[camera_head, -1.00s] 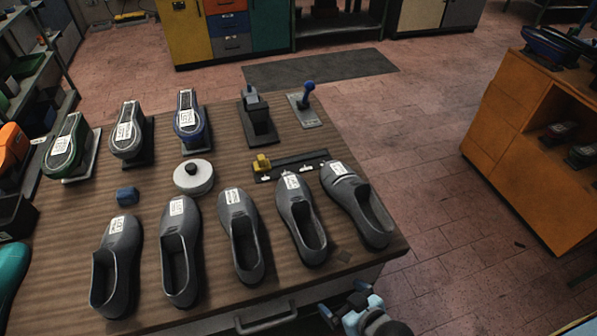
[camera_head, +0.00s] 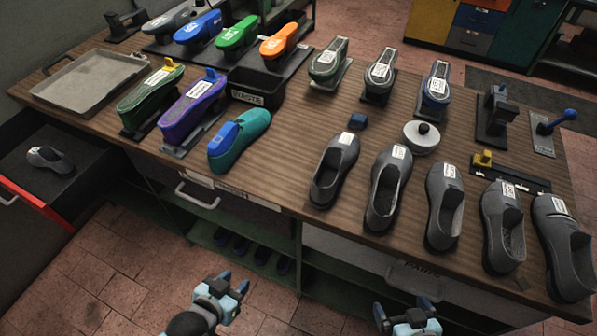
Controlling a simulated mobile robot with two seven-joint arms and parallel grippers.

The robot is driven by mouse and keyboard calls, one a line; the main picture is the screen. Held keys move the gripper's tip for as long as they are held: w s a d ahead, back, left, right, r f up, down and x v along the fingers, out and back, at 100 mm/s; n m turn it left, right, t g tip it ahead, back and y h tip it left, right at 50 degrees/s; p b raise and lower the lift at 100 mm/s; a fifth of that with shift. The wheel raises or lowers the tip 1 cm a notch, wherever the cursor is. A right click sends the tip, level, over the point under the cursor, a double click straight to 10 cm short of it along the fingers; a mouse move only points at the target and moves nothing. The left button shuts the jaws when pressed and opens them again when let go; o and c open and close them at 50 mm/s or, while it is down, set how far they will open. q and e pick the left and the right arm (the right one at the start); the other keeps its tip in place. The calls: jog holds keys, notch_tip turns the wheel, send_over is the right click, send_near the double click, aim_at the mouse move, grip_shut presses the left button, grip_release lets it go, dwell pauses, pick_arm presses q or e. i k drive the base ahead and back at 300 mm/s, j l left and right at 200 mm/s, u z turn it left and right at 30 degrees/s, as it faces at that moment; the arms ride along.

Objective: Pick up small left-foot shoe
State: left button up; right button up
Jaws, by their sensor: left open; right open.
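Several dark grey slip-on shoes with white labels stand in a row along the table's front edge: the leftmost shoe (camera_head: 335,170), a second shoe (camera_head: 388,188), a third shoe (camera_head: 444,206), a fourth shoe (camera_head: 502,226) and the rightmost shoe (camera_head: 563,245). The labels are too small to read, so I cannot tell which is the small left-foot one. Another grey shoe (camera_head: 50,160) lies in the open drawer at the left. My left gripper (camera_head: 233,281) and my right gripper (camera_head: 404,309) are open and empty, low in front of the table, apart from every shoe.
The wooden table (camera_head: 290,150) also carries a teal shoe form with a blue block (camera_head: 238,140), green and purple forms (camera_head: 190,108), a black waste bin (camera_head: 255,88), a metal tray (camera_head: 90,82) and a round white-lidded item (camera_head: 422,137). The red-edged drawer (camera_head: 30,203) juts out at left.

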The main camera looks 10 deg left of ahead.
aim_at(342, 152)
jog(key=u, duration=0.9)
jog(key=k+l+u, duration=0.25)
jog(key=u, duration=0.2)
jog(key=k+l+u, duration=0.2)
jog(key=u, duration=0.2)
jog(key=k+l, duration=0.15)
jog(key=k, duration=0.15)
jog(key=k+l, duration=0.15)
jog(key=k, duration=0.15)
jog(key=i, duration=0.35)
